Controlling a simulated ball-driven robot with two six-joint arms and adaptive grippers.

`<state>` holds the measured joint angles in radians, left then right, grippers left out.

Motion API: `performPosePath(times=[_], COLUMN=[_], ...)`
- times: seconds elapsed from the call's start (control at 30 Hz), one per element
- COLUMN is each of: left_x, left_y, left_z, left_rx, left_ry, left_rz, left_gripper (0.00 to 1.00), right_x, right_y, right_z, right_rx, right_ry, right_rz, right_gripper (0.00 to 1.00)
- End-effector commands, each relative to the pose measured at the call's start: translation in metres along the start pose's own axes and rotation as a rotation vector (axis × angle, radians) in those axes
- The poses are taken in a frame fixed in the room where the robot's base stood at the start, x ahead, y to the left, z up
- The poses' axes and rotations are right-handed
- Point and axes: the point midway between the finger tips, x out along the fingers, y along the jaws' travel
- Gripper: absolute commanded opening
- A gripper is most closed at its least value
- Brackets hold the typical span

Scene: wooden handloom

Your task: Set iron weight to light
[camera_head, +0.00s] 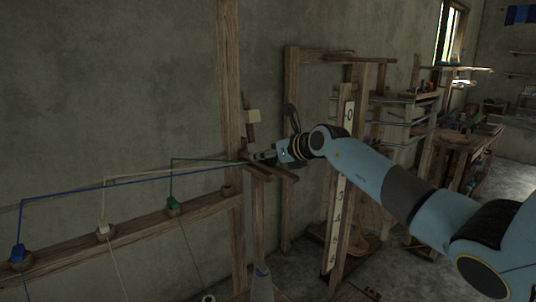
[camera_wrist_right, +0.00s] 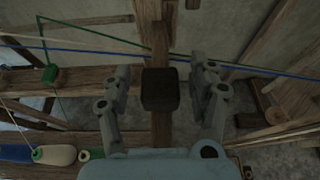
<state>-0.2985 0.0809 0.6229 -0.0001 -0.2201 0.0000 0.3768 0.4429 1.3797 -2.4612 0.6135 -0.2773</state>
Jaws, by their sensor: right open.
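A dark, rounded block (camera_wrist_right: 160,90), which may be the iron weight, sits on an upright wooden bar in the right wrist view. My right gripper (camera_wrist_right: 165,70) is open, with one finger on each side of the block and a visible gap to both. In the head view my right gripper (camera_head: 258,155) is at the wooden post, and the dark block cannot be made out there. A pale numbered scale board (camera_head: 336,200) stands to the right of the gripper. I see no "light" label. My left gripper is not in view.
Blue, white and green threads run from spools (camera_head: 174,206) on a slanted rail (camera_head: 200,208) toward the gripper. A wooden frame (camera_head: 291,75) stands behind, and cluttered shelves (camera_head: 440,110) are at the right.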

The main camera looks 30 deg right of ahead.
Motion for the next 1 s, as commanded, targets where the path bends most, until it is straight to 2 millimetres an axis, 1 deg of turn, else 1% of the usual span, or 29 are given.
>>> performPosePath(times=[0.2,0.23,0.67,0.9,1.0], left_x=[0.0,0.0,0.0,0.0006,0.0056], left_y=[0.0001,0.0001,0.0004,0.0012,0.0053], left_z=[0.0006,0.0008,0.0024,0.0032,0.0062], left_rx=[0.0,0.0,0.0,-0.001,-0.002], left_ry=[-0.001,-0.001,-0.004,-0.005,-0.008], left_rz=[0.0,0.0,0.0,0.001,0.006], left_gripper=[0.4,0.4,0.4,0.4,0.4], right_x=[0.0003,0.0003,0.0001,0.0002,0.0006], right_y=[0.0,0.0,0.0,-0.0007,-0.0077], right_z=[0.0002,0.0002,0.0,-0.0002,-0.0015], right_rx=[0.0,0.0,0.0,0.0,-0.002], right_ry=[-0.001,-0.001,0.0,0.0,-0.001], right_rz=[0.0,0.0,0.0,0.0,-0.002], right_gripper=[0.6,0.57,0.01,0.0,0.0])
